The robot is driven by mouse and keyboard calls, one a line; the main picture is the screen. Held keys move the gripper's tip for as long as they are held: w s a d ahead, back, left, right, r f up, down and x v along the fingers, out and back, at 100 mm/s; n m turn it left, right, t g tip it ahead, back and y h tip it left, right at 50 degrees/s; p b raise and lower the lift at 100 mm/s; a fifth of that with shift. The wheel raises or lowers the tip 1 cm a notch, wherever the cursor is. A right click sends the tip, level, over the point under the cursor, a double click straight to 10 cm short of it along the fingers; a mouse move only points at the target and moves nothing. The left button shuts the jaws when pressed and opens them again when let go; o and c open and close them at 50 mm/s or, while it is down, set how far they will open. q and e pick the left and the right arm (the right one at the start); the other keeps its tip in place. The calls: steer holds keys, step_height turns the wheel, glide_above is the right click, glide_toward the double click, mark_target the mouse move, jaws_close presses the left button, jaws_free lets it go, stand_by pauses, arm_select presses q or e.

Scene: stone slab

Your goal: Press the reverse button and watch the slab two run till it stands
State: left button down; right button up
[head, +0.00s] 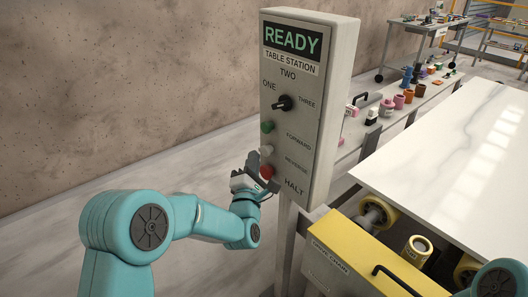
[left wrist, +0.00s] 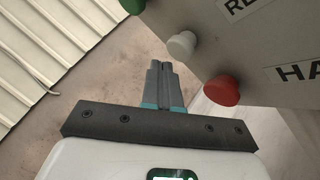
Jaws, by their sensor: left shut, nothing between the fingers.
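The grey control box (head: 312,105) stands on a post with a lit READY display (head: 291,40). Its white reverse button (head: 266,150) sits between the green forward button (head: 267,127) and the red halt button (head: 267,171). My left gripper (head: 254,163) is shut and empty, close beside the reverse and halt buttons. In the left wrist view its fingertips (left wrist: 160,66) are just short of the white button (left wrist: 181,44), with a gap in the picture; the red button (left wrist: 221,90) is to the right. The white marbled slab (head: 450,150) lies flat at the right. My right gripper is out of view.
A black selector knob (head: 284,103) is above the buttons. A yellow-fronted roller machine (head: 350,262) with yellow rollers (head: 417,250) stands below the slab. Behind is a low bench with coloured pots (head: 387,108). The concrete wall (head: 120,90) is at the left.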

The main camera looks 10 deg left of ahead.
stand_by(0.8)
arm_select(q)
steer(key=shift+w+d+b, duration=0.3)
steer(key=shift+w+b, duration=0.05)
steer(key=shift+b, duration=0.4)
